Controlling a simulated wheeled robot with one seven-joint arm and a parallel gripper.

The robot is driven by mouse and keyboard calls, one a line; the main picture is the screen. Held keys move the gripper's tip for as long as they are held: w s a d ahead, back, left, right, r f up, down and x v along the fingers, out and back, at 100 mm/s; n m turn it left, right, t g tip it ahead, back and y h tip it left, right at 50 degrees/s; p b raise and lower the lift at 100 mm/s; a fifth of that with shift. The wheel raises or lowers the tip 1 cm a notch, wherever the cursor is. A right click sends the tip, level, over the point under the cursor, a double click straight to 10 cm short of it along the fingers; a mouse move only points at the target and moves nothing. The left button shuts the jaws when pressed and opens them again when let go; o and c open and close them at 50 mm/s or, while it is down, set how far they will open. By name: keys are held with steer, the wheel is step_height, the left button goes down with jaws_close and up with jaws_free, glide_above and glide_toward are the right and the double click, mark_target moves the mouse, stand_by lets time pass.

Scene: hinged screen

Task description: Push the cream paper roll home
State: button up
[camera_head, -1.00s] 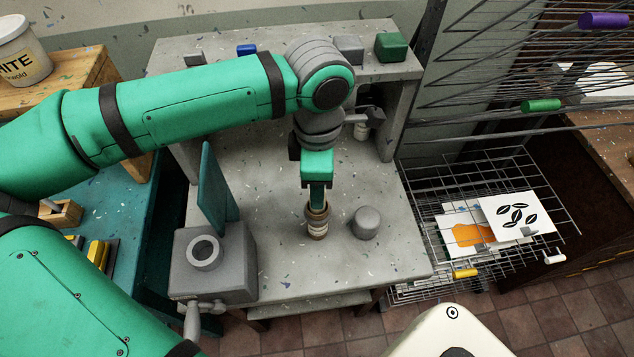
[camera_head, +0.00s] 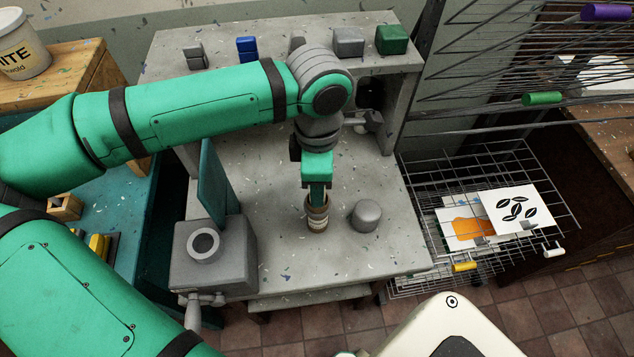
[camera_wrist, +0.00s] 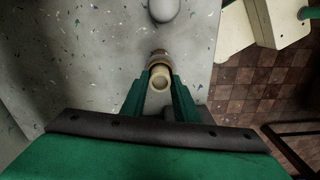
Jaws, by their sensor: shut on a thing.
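A cream paper roll (camera_wrist: 160,79) with a hollow end sits between my fingers in the wrist view. My gripper (camera_wrist: 160,92) is shut on it. A brown ringed rim (camera_wrist: 159,55) shows just beyond the roll. In the head view, a small brown jar with a pale band (camera_head: 317,220) stands on the grey bench, and my gripper (camera_head: 317,200) points down at its mouth from above. My fingers hide most of the roll there, and I cannot tell how deep it sits in the jar.
A grey rounded knob (camera_head: 366,215) stands close right of the jar. A grey box with a ring (camera_head: 212,258) and an upright teal panel (camera_head: 212,185) are on the left. A wire rack (camera_head: 540,210) holding prints is on the right. The bench front is clear.

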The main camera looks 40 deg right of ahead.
steer(key=o, duration=1.2)
steer(key=shift+o, duration=0.2)
step_height(320, 180, up, 11)
